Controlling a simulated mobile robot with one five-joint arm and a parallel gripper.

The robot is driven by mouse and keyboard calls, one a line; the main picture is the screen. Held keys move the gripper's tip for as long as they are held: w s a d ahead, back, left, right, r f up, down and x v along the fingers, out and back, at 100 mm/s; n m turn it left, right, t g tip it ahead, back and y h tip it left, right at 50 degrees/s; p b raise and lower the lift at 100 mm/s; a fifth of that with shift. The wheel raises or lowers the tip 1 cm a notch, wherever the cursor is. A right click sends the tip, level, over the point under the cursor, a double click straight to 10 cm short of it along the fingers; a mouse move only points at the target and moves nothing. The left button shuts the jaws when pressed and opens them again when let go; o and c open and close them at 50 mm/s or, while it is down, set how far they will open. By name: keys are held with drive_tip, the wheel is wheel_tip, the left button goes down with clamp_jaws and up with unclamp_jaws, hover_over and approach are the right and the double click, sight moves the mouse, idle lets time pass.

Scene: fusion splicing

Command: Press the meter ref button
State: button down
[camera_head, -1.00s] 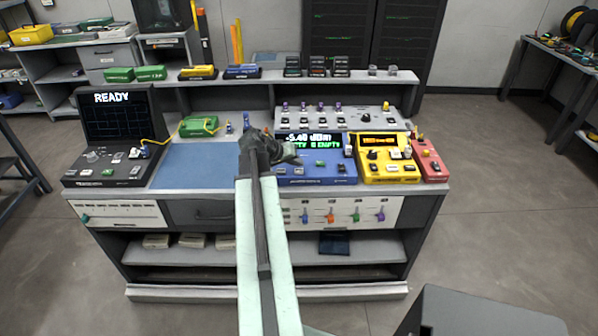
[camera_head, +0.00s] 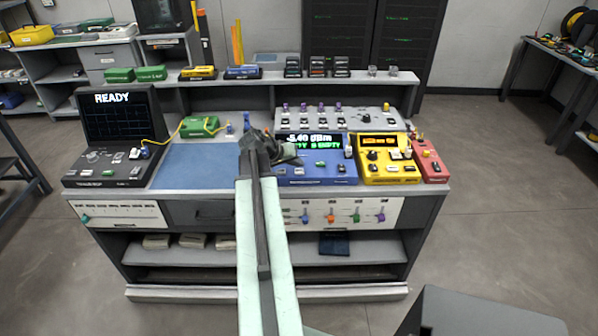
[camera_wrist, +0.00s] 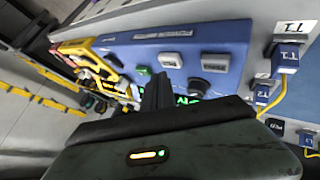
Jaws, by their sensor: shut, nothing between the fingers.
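The blue power meter (camera_head: 315,181) stands on the bench, its lit display (camera_head: 322,141) reading about 5.40 dBm with green text below, partly covered by my arm. Its front face carries grey buttons, a green button (camera_head: 320,164) and a dark knob. In the wrist view the meter (camera_wrist: 182,40) shows a green button (camera_wrist: 142,70), two grey buttons (camera_wrist: 170,60) (camera_wrist: 215,63) and a black knob (camera_wrist: 207,88). I cannot read which button is ref. My gripper (camera_head: 297,160) is shut and empty over the meter's left part. Its fingertips (camera_wrist: 158,79) appear close to the buttons; contact cannot be told.
A yellow device (camera_head: 388,178) and a red device (camera_head: 432,168) stand right of the meter. A grey panel with knobs (camera_head: 345,118) is behind it. A blue mat (camera_head: 195,165) lies left, beside the black READY unit (camera_head: 118,125). Yellow-cabled connectors (camera_wrist: 285,62) sit near the meter.

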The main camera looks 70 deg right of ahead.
sight(297, 172)
idle(0.5)
drive_tip(key=shift+f+b, duration=0.45)
drive_tip(key=shift+f+b, duration=0.45)
idle(0.4)
drive_tip(key=shift+r, duration=0.1)
drive_tip(key=shift+r+p, duration=0.8)
drive_tip(key=shift+p, duration=0.1)
wheel_tip(297, 172, up, 5)
drive_tip(key=p, duration=0.5)
drive_tip(key=shift+r, duration=0.15)
idle(0.5)
